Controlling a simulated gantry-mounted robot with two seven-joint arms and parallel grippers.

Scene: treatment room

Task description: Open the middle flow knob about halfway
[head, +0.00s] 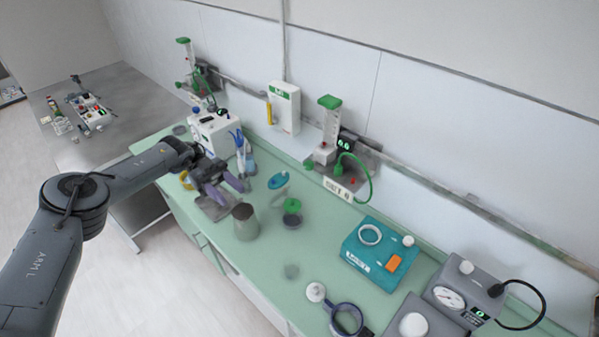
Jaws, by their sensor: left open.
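A flowmeter (329,122) with a green top and a clear tube is on the back wall, right of centre. A dark unit with green digits (344,143) and a green hose (366,180) sit beside it. A second flowmeter (185,62) with a green top is farther left on the wall. The flow knobs are too small to tell apart, so I cannot say which is the middle one or how it is turned. My left gripper (225,192) is open and empty above the left part of the green counter, apart from both flowmeters. My right gripper is out of view.
A metal canister (245,222) stands near my left gripper, with a white device (214,132) behind it. A green-topped jar (292,212), a teal case (378,252) and a grey gauge unit (462,296) stand to the right. Bare green counter (270,268) shows at the front.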

